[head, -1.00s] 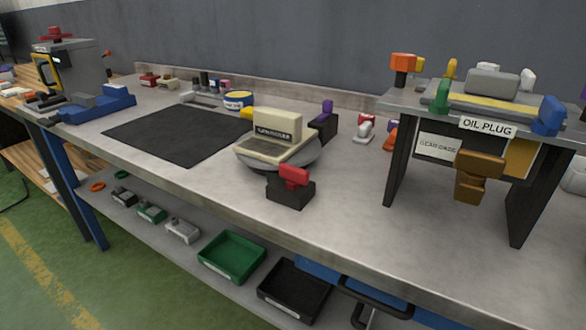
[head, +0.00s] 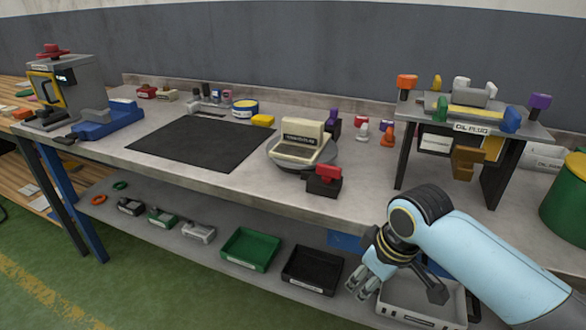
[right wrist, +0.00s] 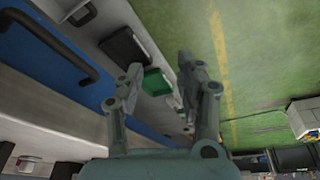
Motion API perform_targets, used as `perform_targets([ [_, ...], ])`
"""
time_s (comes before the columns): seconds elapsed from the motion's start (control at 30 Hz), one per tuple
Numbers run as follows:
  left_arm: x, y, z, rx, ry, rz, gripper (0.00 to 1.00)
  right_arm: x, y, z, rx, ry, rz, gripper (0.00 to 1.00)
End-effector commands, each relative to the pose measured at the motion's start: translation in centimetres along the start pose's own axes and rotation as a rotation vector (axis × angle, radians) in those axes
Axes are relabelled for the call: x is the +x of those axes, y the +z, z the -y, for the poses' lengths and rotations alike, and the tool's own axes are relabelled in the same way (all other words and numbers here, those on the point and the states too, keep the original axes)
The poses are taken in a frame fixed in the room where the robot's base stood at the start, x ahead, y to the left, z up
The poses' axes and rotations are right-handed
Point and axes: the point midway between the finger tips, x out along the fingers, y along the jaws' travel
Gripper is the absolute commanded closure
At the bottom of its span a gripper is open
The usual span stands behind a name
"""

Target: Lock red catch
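The red catch (head: 328,172) sits on a black block (head: 322,187) at the front of the round turntable (head: 290,162), near the bench's front edge. A cream housing (head: 301,141) with a dark label stands on the turntable. A purple catch (head: 334,116) is on a dark block behind it. My right gripper (head: 362,285) is in front of the bench, below the top and right of the red catch, apart from it. In the right wrist view its two fingers (right wrist: 158,88) are spread with nothing between them. My left gripper is not in view.
A raised stand labelled OIL PLUG (head: 470,127) with coloured knobs is at the right. A black mat (head: 205,142) lies left of the turntable. The lower shelf holds a green bin (head: 249,249), a black bin (head: 312,270) and a grey bin (head: 425,305). A green drum (head: 566,205) is far right.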

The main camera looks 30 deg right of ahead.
Motion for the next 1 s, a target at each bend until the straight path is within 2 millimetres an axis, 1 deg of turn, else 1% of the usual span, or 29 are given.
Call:
perform_targets([
  [0.03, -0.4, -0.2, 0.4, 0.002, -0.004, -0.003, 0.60, -1.6, -2.1, -1.1, -0.030, -0.004, -0.013, 0.63],
  [0.13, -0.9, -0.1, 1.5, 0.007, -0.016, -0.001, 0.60, -4.2, -5.1, -2.2, -0.091, -0.027, -0.025, 0.63],
  [0.23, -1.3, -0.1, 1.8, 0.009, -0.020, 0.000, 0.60, -7.2, -7.9, -3.2, -0.156, -0.046, -0.039, 0.63],
  [0.37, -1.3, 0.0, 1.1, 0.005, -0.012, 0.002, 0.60, -8.6, -11.0, -5.6, -0.206, -0.073, -0.051, 0.63],
  [0.47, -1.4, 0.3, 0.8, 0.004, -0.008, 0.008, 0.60, -10.7, -14.0, -7.8, -0.251, -0.096, -0.071, 0.63],
  [0.5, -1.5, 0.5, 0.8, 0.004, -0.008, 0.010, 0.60, -11.7, -15.2, -8.7, -0.269, -0.107, -0.081, 0.63],
  [0.57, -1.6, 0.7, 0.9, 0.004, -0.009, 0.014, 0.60, -13.4, -17.0, -10.1, -0.297, -0.121, -0.097, 0.63],
  [0.6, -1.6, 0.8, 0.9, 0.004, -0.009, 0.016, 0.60, -14.5, -18.0, -11.0, -0.313, -0.132, -0.107, 0.63],
  [0.7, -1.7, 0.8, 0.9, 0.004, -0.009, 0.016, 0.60, -16.7, -19.8, -12.5, -0.346, -0.153, -0.131, 0.63],
  [0.77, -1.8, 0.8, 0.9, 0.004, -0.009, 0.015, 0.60, -17.2, -20.2, -12.8, -0.356, -0.162, -0.138, 0.63],
  [0.83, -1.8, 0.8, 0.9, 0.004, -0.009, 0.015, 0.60, -17.2, -20.5, -12.9, -0.362, -0.168, -0.142, 0.63],
  [0.93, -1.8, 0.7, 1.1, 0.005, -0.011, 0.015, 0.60, -16.0, -20.6, -12.7, -0.361, -0.170, -0.142, 0.63],
  [1.0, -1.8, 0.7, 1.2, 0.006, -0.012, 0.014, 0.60, -14.8, -20.7, -12.3, -0.361, -0.171, -0.140, 0.63],
])
